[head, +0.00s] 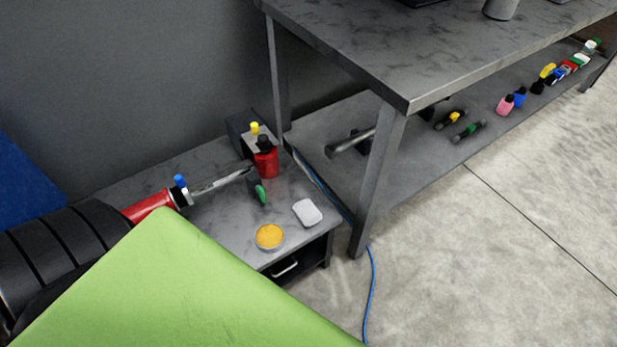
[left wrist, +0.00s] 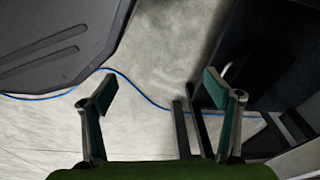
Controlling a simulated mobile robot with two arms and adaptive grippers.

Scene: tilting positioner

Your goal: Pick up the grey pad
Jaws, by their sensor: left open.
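The pale grey pad (head: 307,212) lies flat near the right front corner of the small grey cabinet top (head: 225,235) in the head view. It looks like a rounded rectangle, with nothing on it. I cannot make it out in the left wrist view. My left gripper (left wrist: 160,88) shows in the left wrist view, with its two green-lined fingers spread wide and nothing between them. Concrete floor lies beyond the fingers. I cannot make out the left fingers in the head view, and my right gripper is in neither view.
A round tin with orange contents (head: 269,237) stands left of the pad. A red bottle (head: 265,160) and a green-handled tool (head: 260,192) are behind it. A large bench (head: 400,75) with a lower shelf stands to the right. A blue cable (head: 371,290) runs along the floor.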

